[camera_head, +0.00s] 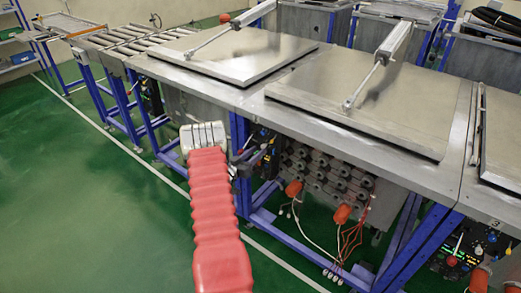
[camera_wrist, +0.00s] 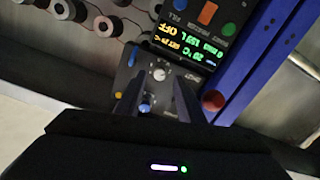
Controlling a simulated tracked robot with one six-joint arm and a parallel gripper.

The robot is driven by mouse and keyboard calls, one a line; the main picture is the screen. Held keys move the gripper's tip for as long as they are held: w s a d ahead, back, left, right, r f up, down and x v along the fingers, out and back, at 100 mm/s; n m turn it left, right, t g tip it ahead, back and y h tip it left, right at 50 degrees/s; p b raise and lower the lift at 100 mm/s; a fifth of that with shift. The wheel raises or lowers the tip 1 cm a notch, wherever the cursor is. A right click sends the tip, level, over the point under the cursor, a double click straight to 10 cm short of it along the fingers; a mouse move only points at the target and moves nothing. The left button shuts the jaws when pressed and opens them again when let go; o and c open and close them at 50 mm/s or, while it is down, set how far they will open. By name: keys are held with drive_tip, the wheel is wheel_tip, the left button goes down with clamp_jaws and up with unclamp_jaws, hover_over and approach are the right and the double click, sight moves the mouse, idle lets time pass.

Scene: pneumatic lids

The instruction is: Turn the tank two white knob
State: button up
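In the wrist view a dark control panel (camera_wrist: 190,62) appears upside down, with a lit display (camera_wrist: 190,45). A small white knob (camera_wrist: 158,74) sits on it below the display. My gripper (camera_wrist: 160,80) is open, with one dark finger on each side of the white knob in the picture. No contact with the knob can be made out. A blue knob (camera_wrist: 145,108) lies lower between the fingers. In the head view my red-sleeved arm reaches toward the dark panel under the tanks (camera_head: 268,152); the fingertips and white knob cannot be made out there.
A red button (camera_wrist: 213,100) is right of the fingers, by a blue frame post (camera_wrist: 262,50). Closed metal lids (camera_head: 365,100) with pneumatic cylinders cover the tanks. Cables and orange connectors (camera_head: 342,214) hang below. Green floor (camera_head: 80,200) is open at left.

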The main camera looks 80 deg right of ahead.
sight(262, 147)
drive_tip(key=shift+x, duration=1.65)
drive_tip(key=shift+c, duration=0.5)
clamp_jaws()
